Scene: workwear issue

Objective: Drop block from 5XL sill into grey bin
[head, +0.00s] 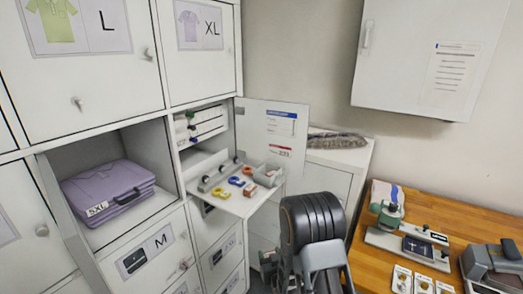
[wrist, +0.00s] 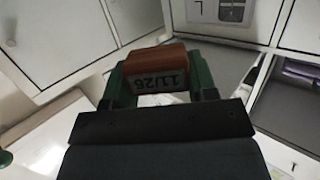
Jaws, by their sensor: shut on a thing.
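In the wrist view my gripper (wrist: 160,88) is shut on a block (wrist: 155,62) with a brown-orange top and a pale face marked 11/26. The block sits between the two green fingers, clear of the surfaces around it. In the head view my dark arm stands at the bottom centre and hides the block and fingertips. The 5XL compartment (head: 160,207) is open at the left, with a folded purple garment (head: 108,187) labelled 5XL inside. A small grey bin-like container (head: 262,172) is on the fold-out shelf (head: 232,204); I cannot tell its contents.
Closed lockers surround the open ones. A wooden worktop (head: 380,262) with tools and cards lies at the right. A white wall cabinet (head: 425,50) hangs above.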

